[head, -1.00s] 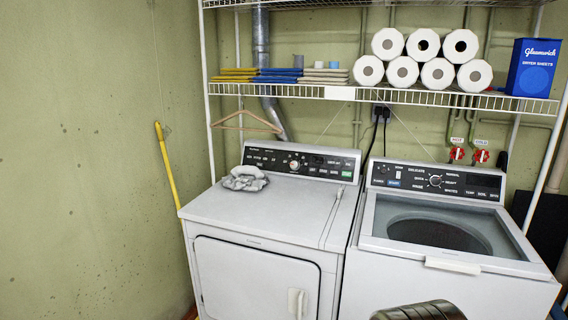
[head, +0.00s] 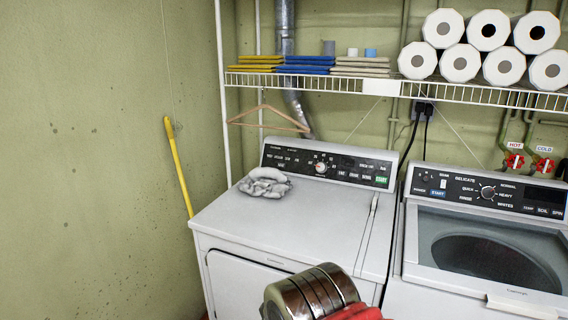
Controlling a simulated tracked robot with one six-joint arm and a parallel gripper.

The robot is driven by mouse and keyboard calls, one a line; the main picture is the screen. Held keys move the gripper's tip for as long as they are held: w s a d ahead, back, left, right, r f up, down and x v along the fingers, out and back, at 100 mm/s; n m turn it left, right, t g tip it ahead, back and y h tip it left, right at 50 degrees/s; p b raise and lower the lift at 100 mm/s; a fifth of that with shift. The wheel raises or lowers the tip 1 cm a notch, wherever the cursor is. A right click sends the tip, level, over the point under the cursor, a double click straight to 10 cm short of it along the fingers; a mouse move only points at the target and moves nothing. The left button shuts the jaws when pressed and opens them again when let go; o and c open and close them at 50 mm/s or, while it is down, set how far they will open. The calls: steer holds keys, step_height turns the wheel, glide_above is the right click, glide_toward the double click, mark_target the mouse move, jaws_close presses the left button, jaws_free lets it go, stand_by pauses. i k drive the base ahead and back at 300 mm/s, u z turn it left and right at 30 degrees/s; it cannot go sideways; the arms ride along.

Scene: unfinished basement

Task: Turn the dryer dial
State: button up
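The dryer (head: 262,228) is the white front-loading machine at the left, with a black control panel (head: 283,160) along its back. The dryer dial (head: 320,168) is a small round knob near the middle of that panel, with white markings around it. Nothing covers the dial. A ribbed metal part of my arm (head: 312,292), with a red piece beside it, shows at the bottom centre, in front of the dryer and well short of the dial. The fingers of my gripper are not visible.
A crumpled grey cloth (head: 264,183) lies on the dryer top at the back left. A thin light-coloured tool (head: 371,206) lies near its right edge. The washer (head: 480,240) stands at the right. A wire shelf (head: 460,93) with paper rolls and a hanger (head: 268,118) are above.

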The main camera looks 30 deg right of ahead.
mark_target(321, 167)
steer(key=u, duration=0.35)
steer(key=i, duration=1.6)
steer(key=u, duration=0.05)
